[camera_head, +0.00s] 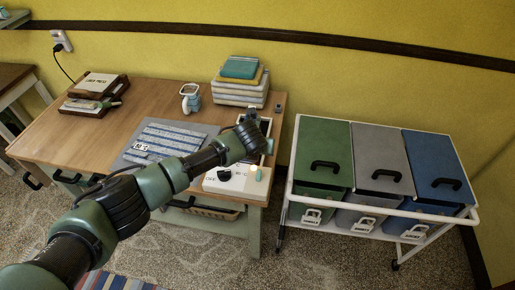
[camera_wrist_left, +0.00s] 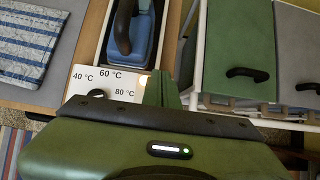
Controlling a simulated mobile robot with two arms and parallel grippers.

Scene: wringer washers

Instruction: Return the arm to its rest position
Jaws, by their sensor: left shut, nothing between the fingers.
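My left arm (camera_head: 125,203) reaches in from the lower left of the head view, across the front of the table. Its gripper (camera_head: 256,142) is over the table's right front part, near a white temperature panel (camera_head: 222,184). In the left wrist view the green fingers (camera_wrist_left: 164,89) are together and hold nothing. They show beside the right edge of the panel (camera_wrist_left: 101,80), which has a dark dial and marks for 40, 60 and 80 °C. I cannot tell whether they touch it. My right gripper is in neither view.
A blue iron-like thing (camera_wrist_left: 143,38) with a dark handle lies behind the panel. Striped cloth (camera_head: 168,135), a cup (camera_head: 190,98) and stacked folded textiles (camera_head: 240,82) are on the wooden table (camera_head: 130,112). A cart with green (camera_head: 322,150), grey and blue lidded bins stands at right.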

